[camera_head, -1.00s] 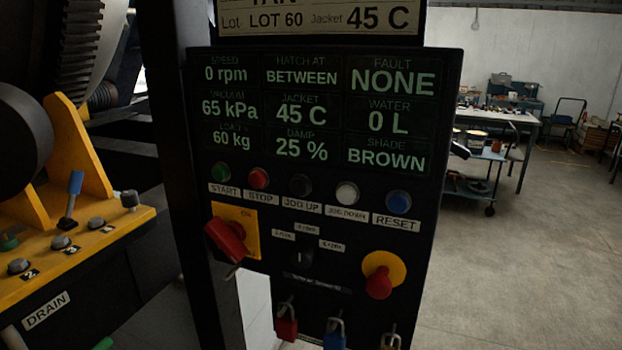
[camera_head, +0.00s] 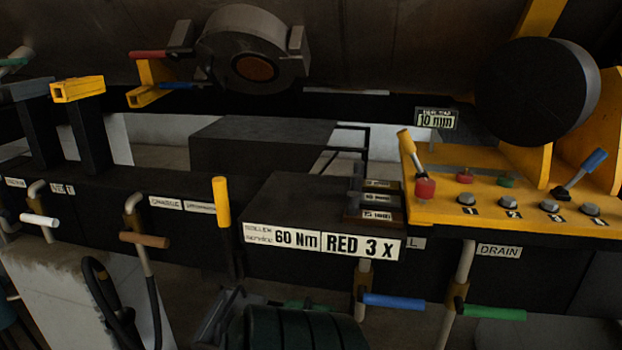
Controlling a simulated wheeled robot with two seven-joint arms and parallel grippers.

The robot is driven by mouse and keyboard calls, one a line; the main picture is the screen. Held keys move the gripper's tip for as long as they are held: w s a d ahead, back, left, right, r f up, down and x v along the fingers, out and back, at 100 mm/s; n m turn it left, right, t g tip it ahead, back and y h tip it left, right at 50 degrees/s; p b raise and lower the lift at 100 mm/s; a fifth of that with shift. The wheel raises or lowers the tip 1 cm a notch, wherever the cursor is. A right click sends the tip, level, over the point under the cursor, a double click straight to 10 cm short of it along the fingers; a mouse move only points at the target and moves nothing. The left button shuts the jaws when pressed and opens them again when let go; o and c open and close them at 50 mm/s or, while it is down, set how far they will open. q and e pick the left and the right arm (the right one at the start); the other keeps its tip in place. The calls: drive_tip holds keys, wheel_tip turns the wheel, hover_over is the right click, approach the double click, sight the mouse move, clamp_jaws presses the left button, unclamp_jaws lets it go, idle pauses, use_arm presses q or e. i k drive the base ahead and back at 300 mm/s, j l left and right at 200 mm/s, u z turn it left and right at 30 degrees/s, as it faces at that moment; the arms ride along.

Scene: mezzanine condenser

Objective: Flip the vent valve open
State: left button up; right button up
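Several pipe valves with coloured lever handles line the dark machine frame. A white handle (camera_head: 40,220) is at the far left, below small labels I cannot read surely, so I cannot tell which valve is the vent. A brown handle (camera_head: 144,238) sits right of it. A blue handle (camera_head: 393,301) and a green handle (camera_head: 494,313) are at the lower right, the green one below the DRAIN label (camera_head: 499,251). These handles all look roughly level, crosswise to their pipes. Neither of my grippers is in view.
A yellow console (camera_head: 480,205) with levers and bolts stands at the right. An upright yellow-handled lever (camera_head: 222,203) is left of the "60 Nm" label (camera_head: 284,238). A black hose (camera_head: 103,290) hangs at lower left. A dark ribbed drum (camera_head: 300,328) is low in the middle.

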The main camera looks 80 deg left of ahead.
sight(29, 216)
drive_tip(key=u, duration=4.2)
